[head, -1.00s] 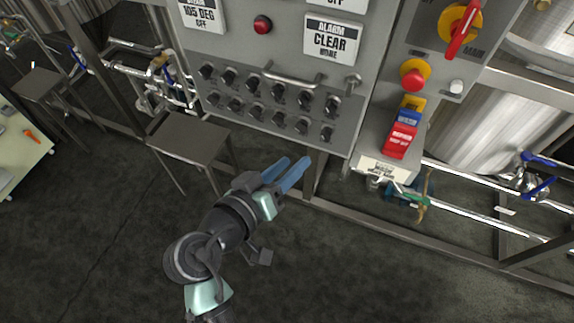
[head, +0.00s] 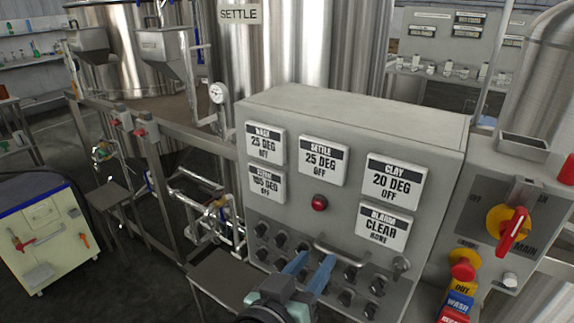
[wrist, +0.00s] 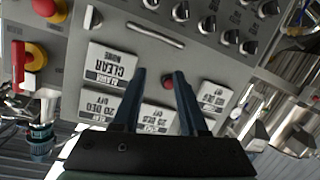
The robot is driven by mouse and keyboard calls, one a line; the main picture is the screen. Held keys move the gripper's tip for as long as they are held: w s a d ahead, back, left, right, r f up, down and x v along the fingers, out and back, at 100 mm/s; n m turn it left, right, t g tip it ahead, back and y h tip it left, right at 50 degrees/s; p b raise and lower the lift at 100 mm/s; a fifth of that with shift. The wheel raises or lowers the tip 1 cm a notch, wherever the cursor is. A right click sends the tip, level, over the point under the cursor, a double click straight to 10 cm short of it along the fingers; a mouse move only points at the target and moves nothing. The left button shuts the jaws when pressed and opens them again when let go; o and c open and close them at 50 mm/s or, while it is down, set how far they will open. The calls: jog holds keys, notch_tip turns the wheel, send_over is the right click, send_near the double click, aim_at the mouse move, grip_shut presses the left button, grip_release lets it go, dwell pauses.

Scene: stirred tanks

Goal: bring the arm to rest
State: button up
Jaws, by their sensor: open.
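My gripper (head: 308,270) is at the bottom of the head view, its two blue fingers pointing up and spread apart, with nothing between them. In the head view the fingers overlap the lower part of the grey control panel (head: 272,208), over the knob rows. The wrist view shows my gripper (wrist: 158,78) from behind, fingers apart, facing the panel with its display plates and red lamp (wrist: 168,81). I cannot tell how far the fingertips are from the panel. Most of my arm is out of view.
A red-yellow main switch (head: 512,230) and a red stop button (head: 463,270) are on the right. A metal stool (head: 222,275) stands below the panel. A white cabinet (head: 45,235) stands at left. Steel tanks (head: 275,50) rise behind. Dark floor shows between stool and cabinet.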

notch_tip(320, 180, up, 28)
jog(key=a+t+y+p, duration=0.3)
jog(key=t, duration=0.5)
jog(key=s+r+n+t+y+p, duration=0.1)
jog(key=s+r+t+y, duration=0.1)
jog(key=s+r, duration=0.3)
jog(key=s+a+r+n+t+y+p, duration=0.1)
jog(key=s+r, duration=0.4)
jog(key=r, duration=0.7)
jog(key=t+y, duration=0.1)
jog(key=t, duration=0.1)
jog(key=shift+s+r+n+t+p, duration=0.3)
jog(key=shift+s+r+t+p, duration=0.05)
jog(key=shift+s+t, duration=0.05)
